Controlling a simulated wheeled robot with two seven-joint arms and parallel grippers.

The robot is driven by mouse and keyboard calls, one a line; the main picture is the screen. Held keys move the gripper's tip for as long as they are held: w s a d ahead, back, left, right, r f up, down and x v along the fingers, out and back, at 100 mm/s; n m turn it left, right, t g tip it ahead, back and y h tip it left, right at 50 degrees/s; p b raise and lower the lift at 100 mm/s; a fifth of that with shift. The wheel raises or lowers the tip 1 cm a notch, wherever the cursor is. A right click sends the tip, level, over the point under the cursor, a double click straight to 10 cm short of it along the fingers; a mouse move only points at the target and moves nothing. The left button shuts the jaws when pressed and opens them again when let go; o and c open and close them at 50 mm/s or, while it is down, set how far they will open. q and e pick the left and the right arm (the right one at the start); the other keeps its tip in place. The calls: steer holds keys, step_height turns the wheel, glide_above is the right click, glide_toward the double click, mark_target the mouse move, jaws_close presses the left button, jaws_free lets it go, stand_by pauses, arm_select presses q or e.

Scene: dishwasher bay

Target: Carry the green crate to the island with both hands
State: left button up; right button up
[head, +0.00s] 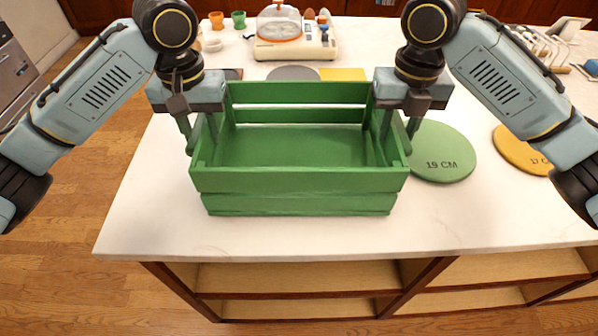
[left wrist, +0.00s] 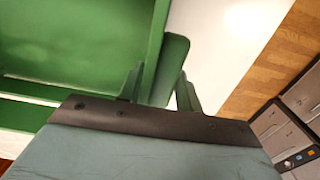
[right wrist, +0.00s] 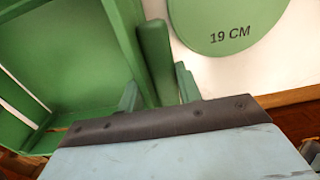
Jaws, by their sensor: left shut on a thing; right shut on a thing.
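The green slatted crate (head: 298,181) is level and empty, over the near part of the white island top (head: 150,215). My left gripper (head: 197,135) is shut on the crate's left side, and my right gripper (head: 398,132) is shut on its right side. In the left wrist view a green grip piece of the crate (left wrist: 168,68) sits between the fingers. The right wrist view shows the matching grip piece (right wrist: 156,60) between the fingers. I cannot tell whether the crate's bottom touches the island top.
A green round mat marked 19 CM (head: 440,152) lies just right of the crate, with a yellow round mat (head: 525,148) farther right. Behind are a grey disc (head: 293,73), a yellow mat (head: 343,74) and an appliance (head: 294,48). Open shelves (head: 300,277) are below the front edge.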

arm_select(q)
steer(key=shift+f, duration=0.35)
arm_select(e)
steer(key=shift+f, duration=0.35)
arm_select(q)
steer(key=o, duration=1.1)
steer(key=shift+r, duration=0.15)
arm_select(e)
steer(key=o, duration=1.1)
steer(key=shift+r, duration=0.15)
arm_select(q)
steer(key=shift+r, duration=0.15)
arm_select(e)
steer(key=shift+r, duration=0.55)
arm_select(q)
step_height(320, 180, up, 12)
steer(key=shift+f, duration=0.15)
arm_select(e)
step_height(320, 180, up, 11)
